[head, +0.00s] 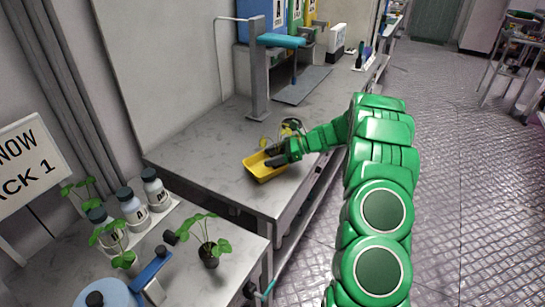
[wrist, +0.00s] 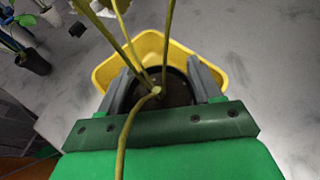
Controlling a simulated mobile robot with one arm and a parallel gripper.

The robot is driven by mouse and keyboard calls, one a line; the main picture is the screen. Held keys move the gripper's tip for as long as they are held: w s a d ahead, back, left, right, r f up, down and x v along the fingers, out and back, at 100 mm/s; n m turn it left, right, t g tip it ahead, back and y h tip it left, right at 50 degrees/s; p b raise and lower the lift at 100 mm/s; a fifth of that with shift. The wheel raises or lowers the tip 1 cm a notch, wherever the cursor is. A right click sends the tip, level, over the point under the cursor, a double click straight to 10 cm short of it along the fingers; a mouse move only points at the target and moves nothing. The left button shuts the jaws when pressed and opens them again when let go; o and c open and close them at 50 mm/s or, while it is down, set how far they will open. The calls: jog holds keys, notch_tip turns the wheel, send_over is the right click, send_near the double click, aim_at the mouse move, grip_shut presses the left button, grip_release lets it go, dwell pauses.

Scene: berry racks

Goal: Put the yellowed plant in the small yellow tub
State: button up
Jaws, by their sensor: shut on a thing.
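The yellowed plant (wrist: 157,92) is between the two grey fingers of my gripper (wrist: 162,95) in the wrist view. Its stems are yellow-green and rise from a dark round pot. The fingers are shut on the pot. The small yellow tub (head: 266,172) stands on the grey bench, and its rim shows behind the pot in the wrist view (wrist: 233,58). The pot is over or within the tub's opening; I cannot tell whether it touches the tub's floor. In the head view my gripper (head: 279,158) is at the tub, and the plant is mostly hidden.
A green potted plant (head: 209,247) stands on the nearer bench, beside several lidded bottles (head: 134,209) and other seedlings. A grey post with a teal arm (head: 282,41) rises behind the tub. The bench (head: 205,155) left of the tub is clear.

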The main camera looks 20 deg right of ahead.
jog(key=shift+f, duration=0.3)
jog(key=o, duration=0.8)
jog(key=shift+r, duration=0.1)
